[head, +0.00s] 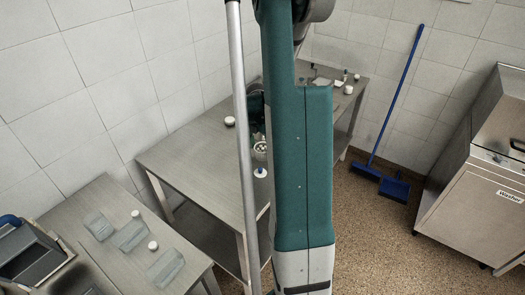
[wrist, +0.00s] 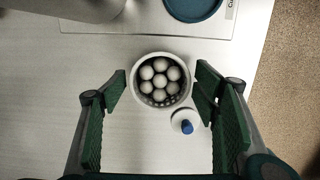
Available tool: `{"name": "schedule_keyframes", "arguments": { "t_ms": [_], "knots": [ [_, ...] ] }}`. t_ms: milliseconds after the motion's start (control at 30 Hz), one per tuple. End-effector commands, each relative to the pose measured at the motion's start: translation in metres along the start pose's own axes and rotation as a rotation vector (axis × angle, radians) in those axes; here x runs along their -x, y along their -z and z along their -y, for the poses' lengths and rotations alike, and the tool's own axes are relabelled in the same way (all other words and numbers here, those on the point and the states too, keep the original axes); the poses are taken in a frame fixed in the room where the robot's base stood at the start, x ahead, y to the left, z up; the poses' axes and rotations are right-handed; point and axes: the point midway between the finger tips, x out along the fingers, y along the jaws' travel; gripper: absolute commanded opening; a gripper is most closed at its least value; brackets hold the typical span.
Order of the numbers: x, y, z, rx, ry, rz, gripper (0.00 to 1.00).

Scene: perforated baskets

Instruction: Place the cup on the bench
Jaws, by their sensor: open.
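A round white container (wrist: 135,92) with a perforated rim holds several pale balls (wrist: 160,80) on the metal bench (wrist: 60,120). It also shows in the head view (head: 260,158), just left of my arm. I cannot tell whether this is the cup of the task. My gripper (wrist: 161,74) is open, its green pads apart to the left and right of the container in the wrist view. Its height above the bench is unclear. In the head view my arm hides much of this area. A small white piece with a blue top (wrist: 187,126) stands right beside the container.
A blue round item (wrist: 193,6) lies at the wrist view's top edge. Small white items (head: 230,121) stand on the benches. A nearer bench (head: 75,222) carries clear trays (head: 167,268). A blue broom (head: 395,100) leans at the wall, and a steel appliance (head: 465,195) stands right.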

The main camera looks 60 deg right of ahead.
Motion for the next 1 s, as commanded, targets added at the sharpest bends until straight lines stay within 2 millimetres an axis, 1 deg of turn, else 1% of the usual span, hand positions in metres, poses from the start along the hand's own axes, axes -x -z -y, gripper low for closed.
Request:
{"name": "schedule_keyframes", "arguments": {
  "t_ms": [400,600,800,1000],
  "knots": [
    [0.057,0.0,0.0,0.001,0.0,0.0,0.6],
    [0.081,0.0,0.0,0.001,0.0,0.0,0.6],
    [0.095,0.0,0.0,0.001,0.0,0.0,0.6],
    [0.099,0.0,0.0,0.0,0.0,0.0,0.6]
  ]
}}
